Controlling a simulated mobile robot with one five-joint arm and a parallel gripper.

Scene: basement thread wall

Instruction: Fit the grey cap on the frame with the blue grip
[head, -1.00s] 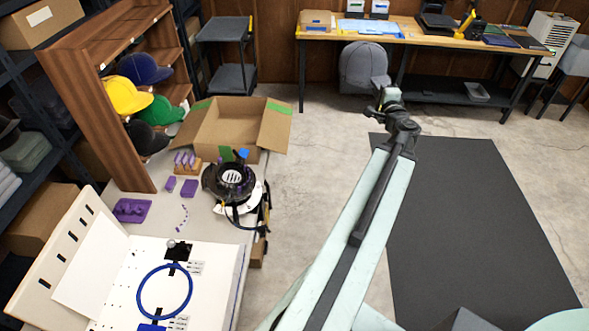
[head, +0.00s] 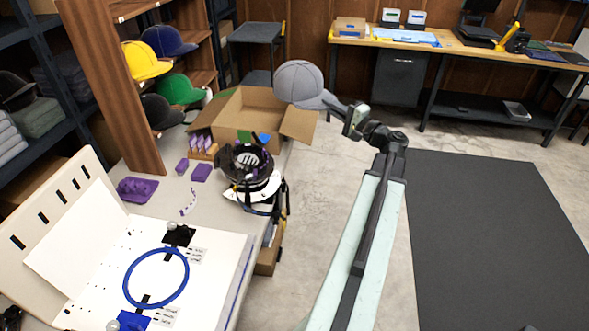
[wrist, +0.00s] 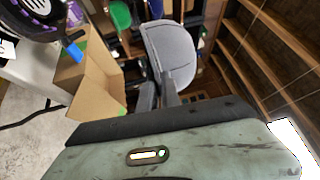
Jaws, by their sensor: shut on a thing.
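My gripper (head: 336,105) is shut on the brim side of the cap. In the wrist view the cap (wrist: 170,55) fills the upper middle, and the contact at its brim is partly hidden. The round black frame (head: 246,160) stands on the bench, left of and nearer than the cap. Its small blue grip (head: 263,138) sticks up at the back; the grip (wrist: 74,52) also shows at the upper left of the wrist view. The cap and frame are apart.
The open cardboard box (head: 240,115) stands behind the frame. Yellow, blue, green and black caps sit on the wooden shelf (head: 115,95) at left. Floor right of the bench is clear.

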